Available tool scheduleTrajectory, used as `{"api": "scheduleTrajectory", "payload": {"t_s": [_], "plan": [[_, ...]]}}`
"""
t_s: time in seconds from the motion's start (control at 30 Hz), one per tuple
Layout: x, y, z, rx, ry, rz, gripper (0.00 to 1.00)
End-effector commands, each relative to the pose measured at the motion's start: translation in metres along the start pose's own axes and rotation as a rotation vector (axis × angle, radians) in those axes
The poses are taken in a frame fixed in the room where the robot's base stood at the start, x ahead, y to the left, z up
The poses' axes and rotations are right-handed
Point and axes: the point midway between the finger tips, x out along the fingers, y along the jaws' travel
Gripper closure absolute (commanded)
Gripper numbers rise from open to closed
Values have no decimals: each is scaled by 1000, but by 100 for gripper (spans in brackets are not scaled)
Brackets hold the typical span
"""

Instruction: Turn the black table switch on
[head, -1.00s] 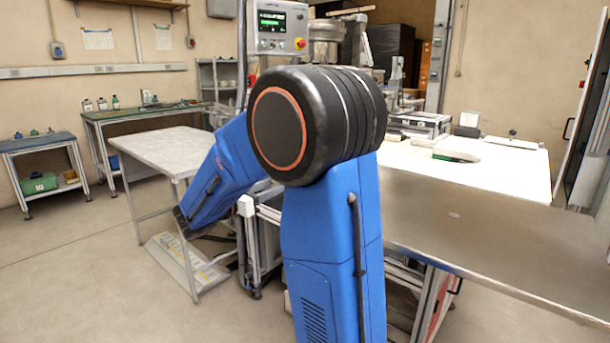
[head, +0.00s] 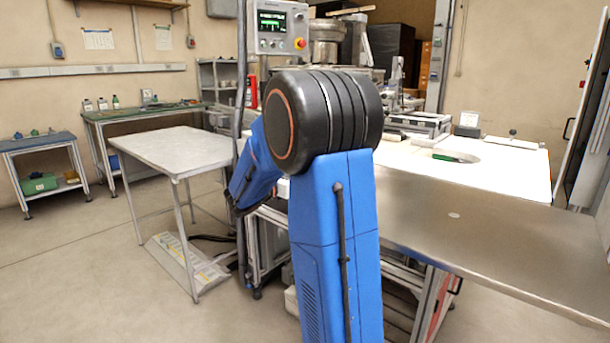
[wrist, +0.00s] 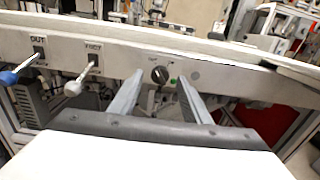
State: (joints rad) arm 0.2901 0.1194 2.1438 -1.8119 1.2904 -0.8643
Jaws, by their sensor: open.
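The black table switch (wrist: 160,74) is a round black knob on the pale front panel (wrist: 215,75) of the table, in the wrist view. Its pointer setting is too small to read. A small green light or button (wrist: 174,81) sits just to its right. My gripper (wrist: 156,85) is open and empty, and in the picture its two grey fingers stand either side of the knob. I cannot tell how much gap is left between fingertips and panel. In the head view my arm hides the switch and gripper.
Left of the switch, the panel carries a blue-tipped lever (wrist: 8,78) marked OUT and a white-tipped lever (wrist: 73,88) beside it. In the head view, a grey side table (head: 175,150) stands left of my arm and a steel worktop (head: 480,225) lies to the right.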

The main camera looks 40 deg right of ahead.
Motion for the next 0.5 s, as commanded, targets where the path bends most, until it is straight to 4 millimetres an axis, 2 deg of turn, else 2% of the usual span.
{"api": "scheduleTrajectory", "payload": {"t_s": [0.2,0.47,0.5], "plan": [[14,0,0,0,0,0,57],[14,0,0,0,0,0,57],[14,0,0,0,0,1,59]]}}
